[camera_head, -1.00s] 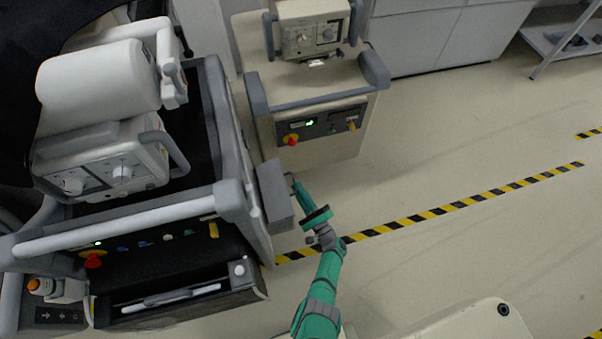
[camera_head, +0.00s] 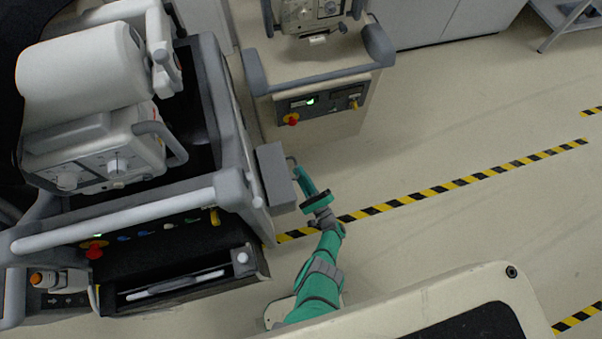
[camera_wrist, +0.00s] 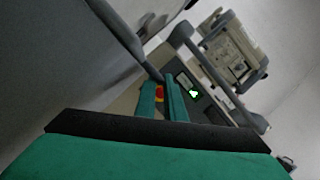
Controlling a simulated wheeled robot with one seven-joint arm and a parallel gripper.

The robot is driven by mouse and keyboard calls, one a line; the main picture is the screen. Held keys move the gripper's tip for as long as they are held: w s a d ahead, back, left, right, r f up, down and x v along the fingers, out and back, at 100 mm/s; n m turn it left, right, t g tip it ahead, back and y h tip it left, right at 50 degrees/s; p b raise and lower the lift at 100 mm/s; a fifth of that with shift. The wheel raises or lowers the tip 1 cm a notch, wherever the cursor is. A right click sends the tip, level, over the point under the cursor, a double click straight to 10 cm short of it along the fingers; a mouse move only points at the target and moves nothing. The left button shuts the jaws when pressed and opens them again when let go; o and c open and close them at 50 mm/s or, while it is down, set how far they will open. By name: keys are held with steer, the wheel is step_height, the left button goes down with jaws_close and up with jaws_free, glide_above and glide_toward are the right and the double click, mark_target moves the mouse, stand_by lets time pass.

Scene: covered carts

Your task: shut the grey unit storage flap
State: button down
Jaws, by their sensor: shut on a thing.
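The grey unit (camera_head: 232,195) is the large cart at the left in the head view, with a monitor on top. A grey flap (camera_head: 275,178) stands out from its right side; I cannot tell its exact angle. My gripper (camera_head: 293,163) is at the flap's right edge, its fingertips partly hidden. In the wrist view my gripper (camera_wrist: 165,84) has its green fingers closed at the end of a dark grey bar (camera_wrist: 122,32), which looks like the flap's handle. A broad grey surface (camera_wrist: 50,55) beside the bar fills the left of that view.
A beige cart (camera_head: 320,75) with a control panel stands behind my gripper, close by. Black and yellow tape (camera_head: 430,193) crosses the floor. Open floor (camera_head: 450,140) lies to the right. White cabinets (camera_head: 430,20) line the back.

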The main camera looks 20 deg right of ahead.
steer(key=c, duration=2.1)
jaws_free()
steer(key=shift+a+f, duration=0.1)
steer(key=shift+a, duration=0.1)
steer(key=v, duration=0.7)
steer(key=shift+s+d, duration=0.1)
steer(key=shift+s, duration=0.15)
steer(key=shift+f, duration=0.1)
